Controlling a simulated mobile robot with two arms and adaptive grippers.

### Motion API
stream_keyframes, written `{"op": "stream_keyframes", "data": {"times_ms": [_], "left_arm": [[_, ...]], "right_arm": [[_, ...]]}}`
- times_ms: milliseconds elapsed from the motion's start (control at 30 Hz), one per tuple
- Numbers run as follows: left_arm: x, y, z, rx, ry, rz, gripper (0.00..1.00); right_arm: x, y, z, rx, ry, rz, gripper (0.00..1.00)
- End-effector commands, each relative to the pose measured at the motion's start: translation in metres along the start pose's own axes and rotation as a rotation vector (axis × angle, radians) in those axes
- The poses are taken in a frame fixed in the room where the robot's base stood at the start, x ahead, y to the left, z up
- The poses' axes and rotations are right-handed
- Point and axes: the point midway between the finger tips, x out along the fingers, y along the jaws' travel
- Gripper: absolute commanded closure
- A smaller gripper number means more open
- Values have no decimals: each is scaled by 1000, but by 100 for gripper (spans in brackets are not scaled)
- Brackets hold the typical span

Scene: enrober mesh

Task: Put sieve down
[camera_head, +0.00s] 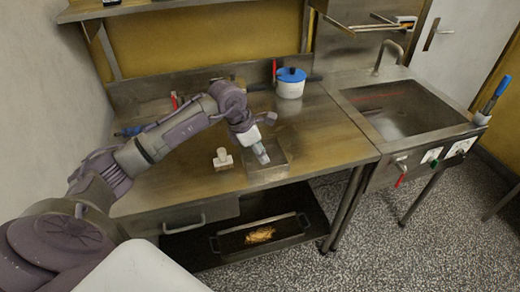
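My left arm reaches in from the left over the steel worktop (315,135). My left gripper (262,156) points down at a flat, square, dark metal piece (272,174) on the worktop near its front edge. The fingers are small and dark here, so I cannot tell whether they are open or shut, or whether they touch the piece. I cannot make out a sieve for certain; the square piece shows no clear mesh. My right gripper is not in view.
A small pale block with a knob (222,158) stands left of the square piece. A white pot with a blue lid (290,84) stands at the back. A sink (400,112) is on the right. A tray (262,236) sits on the lower shelf. The worktop's right part is clear.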

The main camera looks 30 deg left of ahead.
Motion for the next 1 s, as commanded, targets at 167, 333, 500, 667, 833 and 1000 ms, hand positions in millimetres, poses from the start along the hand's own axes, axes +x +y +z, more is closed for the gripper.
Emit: {"op": "stream_keyframes", "data": {"times_ms": [167, 333, 500, 667, 833, 1000], "left_arm": [[26, -1, 1, -1, -2, -3, 67], [37, 0, 0, -2, -1, -2, 67], [58, 0, -2, -4, 0, -7, 67], [80, 1, -3, -3, -3, -3, 67], [87, 2, -4, 0, -2, -1, 67], [86, 2, -4, 0, -2, -1, 73]], "right_arm": [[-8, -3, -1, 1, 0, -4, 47], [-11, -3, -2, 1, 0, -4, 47], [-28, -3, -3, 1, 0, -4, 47], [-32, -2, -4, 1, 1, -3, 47], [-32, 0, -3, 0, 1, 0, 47], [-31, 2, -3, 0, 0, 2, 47]]}}
